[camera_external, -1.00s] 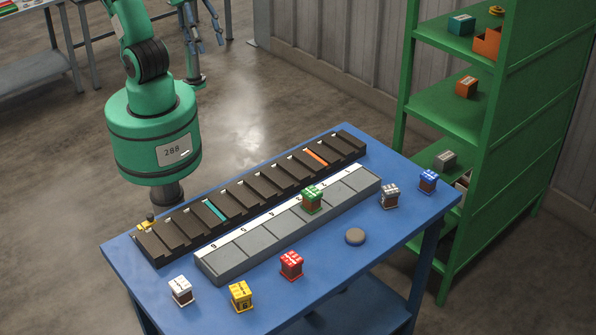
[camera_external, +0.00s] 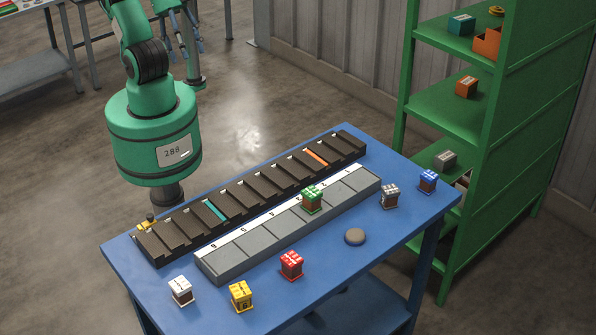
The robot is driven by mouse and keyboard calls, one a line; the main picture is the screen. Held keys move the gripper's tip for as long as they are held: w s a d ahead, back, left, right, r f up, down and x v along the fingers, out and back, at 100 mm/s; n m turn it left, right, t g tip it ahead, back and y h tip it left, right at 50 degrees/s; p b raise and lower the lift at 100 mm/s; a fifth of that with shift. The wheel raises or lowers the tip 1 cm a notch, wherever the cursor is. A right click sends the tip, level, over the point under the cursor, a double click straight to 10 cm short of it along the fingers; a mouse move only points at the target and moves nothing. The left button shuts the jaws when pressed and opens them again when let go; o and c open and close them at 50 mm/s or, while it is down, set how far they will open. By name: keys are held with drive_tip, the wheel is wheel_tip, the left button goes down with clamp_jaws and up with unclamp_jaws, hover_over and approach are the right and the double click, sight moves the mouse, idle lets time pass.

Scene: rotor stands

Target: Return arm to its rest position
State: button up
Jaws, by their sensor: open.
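My green arm (camera_external: 128,30) rises from the round green base (camera_external: 155,130) marked 288 at the left and runs out of the top of the picture. My gripper (camera_external: 191,46) hangs near the top edge, beyond the base and well away from the blue table. The upper part of the wrist is cut off by the picture's edge.
The blue table (camera_external: 400,223) holds a dark slotted rack (camera_external: 190,222) and a grey numbered tray (camera_external: 228,262). A green block (camera_external: 312,198) stands on the tray. Several coloured blocks and a round grey disc (camera_external: 355,236) are on the tabletop. A green shelf (camera_external: 520,120) stands right.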

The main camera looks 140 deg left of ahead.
wheel_tip(320, 180, down, 15)
drive_tip(key=b, duration=1.4)
drive_tip(key=shift+r, duration=0.15)
